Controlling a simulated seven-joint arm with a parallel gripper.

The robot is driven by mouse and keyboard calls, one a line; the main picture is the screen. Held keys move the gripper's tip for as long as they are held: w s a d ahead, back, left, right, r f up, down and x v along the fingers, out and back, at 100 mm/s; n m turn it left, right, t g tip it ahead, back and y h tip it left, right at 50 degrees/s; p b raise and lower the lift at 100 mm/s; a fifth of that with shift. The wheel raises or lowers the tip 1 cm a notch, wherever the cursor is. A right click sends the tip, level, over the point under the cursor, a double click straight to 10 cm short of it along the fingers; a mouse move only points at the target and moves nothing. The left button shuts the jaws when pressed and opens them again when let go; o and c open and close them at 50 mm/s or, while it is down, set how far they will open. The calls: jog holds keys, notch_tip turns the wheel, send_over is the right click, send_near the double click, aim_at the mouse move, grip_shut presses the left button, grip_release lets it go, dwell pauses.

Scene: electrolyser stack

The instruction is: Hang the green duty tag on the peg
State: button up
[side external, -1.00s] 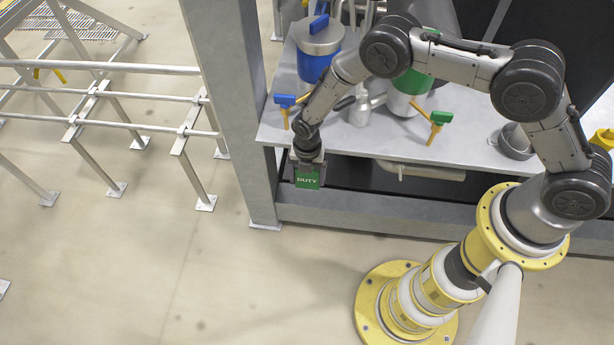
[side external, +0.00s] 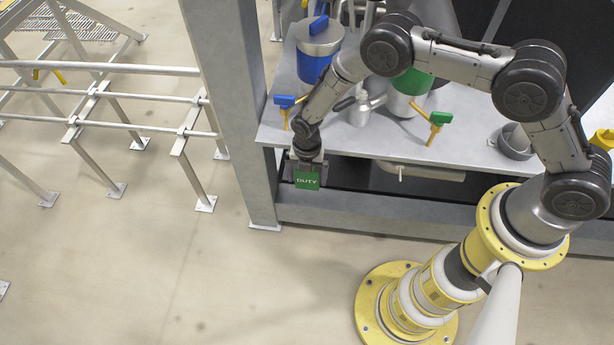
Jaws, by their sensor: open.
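The green duty tag (side external: 307,181) is a small green plate with the word DUTY in white. It hangs upright in front of the bench's front edge, near the grey post. My gripper (side external: 306,173) is right at the tag's upper part, with its jaws open around it. The peg is not clearly visible; the gripper and tag may cover it, and I cannot tell whether the tag rests on it.
A thick grey post (side external: 229,100) stands close to my gripper's left. The floor in front is clear.

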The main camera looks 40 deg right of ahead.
notch_tip(320, 180, up, 13)
jog(key=shift+f, duration=0.1)
jog(key=shift+w+d+r, duration=0.1)
jog(key=shift+d+r, duration=0.05)
jog(key=shift+r, duration=0.15)
jog(key=shift+t, duration=0.6)
jog(key=w+r, duration=0.2)
jog(key=r, duration=0.3)
jog(key=shift+w+d, duration=0.4)
jog(key=s+d+r+m+t, duration=0.1)
jog(key=s+d+r+m, duration=0.15)
jog(key=r, duration=0.65)
jog(key=s+d+r+m+t, duration=0.15)
jog(key=d+r, duration=0.25)
jog(key=r, duration=0.5)
jog(key=s+d+r+m+t, duration=0.2)
jog(key=d+r+m, duration=0.1)
jog(key=r, duration=0.6)
jog(key=s+d+r+m+t, duration=0.1)
jog(key=s+d+r+m, duration=0.25)
jog(key=s, duration=0.35)
jog(key=s+d+r+m, duration=0.2)
jog(key=s+m, duration=0.3)
jog(key=s, duration=0.3)
jog(key=s+f+m+g, duration=0.1)
jog(key=s+f+m, duration=0.5)
jog(key=s+m, duration=0.3)
jog(key=shift+s+d+m, duration=0.3)
jog(key=shift+s+m, duration=0.05)
jog(key=shift+m, duration=0.9)
